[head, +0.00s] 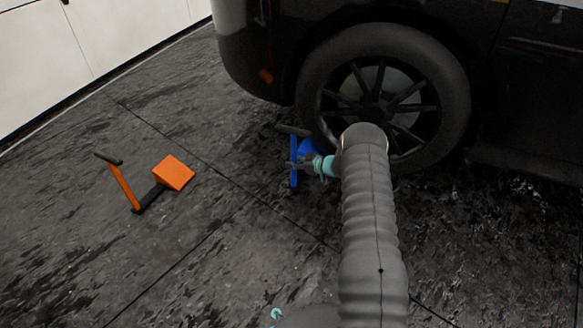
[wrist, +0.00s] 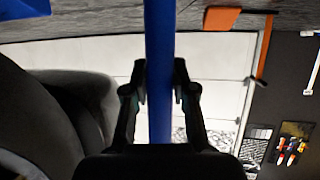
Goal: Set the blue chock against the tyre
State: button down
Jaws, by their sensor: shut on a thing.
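The blue chock (head: 307,149) is at the lower left of the tyre (head: 455,90) in the head view, close beside it; I cannot tell whether they touch. My gripper (head: 296,166) is shut on the chock's blue upright bar. In the wrist view the bar (wrist: 159,45) runs between the two fingers of my gripper (wrist: 160,90), and a blue corner of the chock (wrist: 24,8) shows at the top left. The arm and wheel area hide part of the chock in the head view. The tyre also shows dark in the wrist view (wrist: 30,110).
An orange chock (head: 175,173) with an upright handle stands on the dark floor at the left. The black vehicle (head: 260,50) rises behind the chock. A white cabinet wall (head: 90,40) is at the upper left. Floor between the two chocks is clear.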

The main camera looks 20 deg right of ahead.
jog(key=shift+w+d+r, duration=0.1)
jog(key=shift+w+d, duration=0.65)
jog(key=shift+w, duration=0.3)
jog(key=shift+w+d+r, duration=0.1)
jog(key=shift+w+d, duration=0.65)
jog(key=shift+w, duration=0.3)
jog(key=shift+s+f, duration=0.15)
jog(key=shift+f, duration=1.15)
jog(key=c, duration=0.9)
grip_release()
jog(key=shift+f, duration=0.15)
jog(key=shift+o, duration=0.2)
jog(key=v, duration=1.2)
